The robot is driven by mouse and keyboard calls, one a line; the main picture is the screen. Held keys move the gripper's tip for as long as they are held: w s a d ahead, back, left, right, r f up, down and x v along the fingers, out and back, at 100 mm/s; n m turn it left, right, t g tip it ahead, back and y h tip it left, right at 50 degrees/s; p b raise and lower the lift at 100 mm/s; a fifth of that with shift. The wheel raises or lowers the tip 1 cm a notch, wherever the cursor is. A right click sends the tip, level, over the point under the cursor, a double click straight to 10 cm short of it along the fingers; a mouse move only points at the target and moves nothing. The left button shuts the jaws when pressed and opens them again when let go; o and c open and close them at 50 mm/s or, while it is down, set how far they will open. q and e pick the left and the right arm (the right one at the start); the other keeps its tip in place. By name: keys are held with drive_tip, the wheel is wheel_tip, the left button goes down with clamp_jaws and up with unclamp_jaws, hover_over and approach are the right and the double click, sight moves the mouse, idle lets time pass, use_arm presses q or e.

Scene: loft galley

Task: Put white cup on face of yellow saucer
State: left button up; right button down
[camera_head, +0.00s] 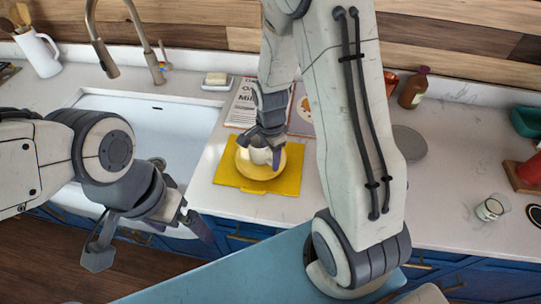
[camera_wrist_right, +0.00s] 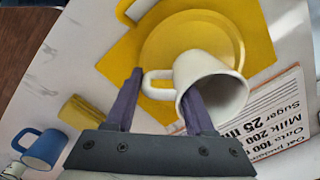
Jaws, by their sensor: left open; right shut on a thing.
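The white cup (camera_head: 261,156) is at the yellow saucer (camera_head: 258,173) on the galley counter. My right gripper (camera_head: 266,142) is shut on the cup. In the right wrist view the cup (camera_wrist_right: 225,78) is tilted in the picture, its mouth toward the gripper and its handle between the fingers (camera_wrist_right: 162,82); one finger overlaps the mouth. The saucer (camera_wrist_right: 165,45) lies behind the cup on a yellow mat (camera_head: 228,178). I cannot tell whether the cup touches the saucer. My left gripper (camera_head: 150,238) is open and empty in front of the sink.
A white sink (camera_head: 190,130) with a tap is left of the mat. A printed recipe sheet (camera_head: 244,103) lies behind the mat. A brown bottle (camera_head: 413,88), a grey disc (camera_head: 409,143) and a glass (camera_head: 490,208) are to the right. A blue mug (camera_wrist_right: 43,148) shows in the right wrist view.

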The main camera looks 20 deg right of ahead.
drive_tip(key=shift+f, duration=0.25)
drive_tip(key=shift+f, duration=0.2)
drive_tip(key=shift+c, duration=1.3)
unclamp_jaws()
drive_tip(key=shift+r, duration=0.1)
drive_tip(key=shift+r, duration=0.25)
wheel_tip(320, 180, up, 12)
drive_tip(key=shift+s+f+b, duration=0.15)
drive_tip(key=shift+b, duration=0.3)
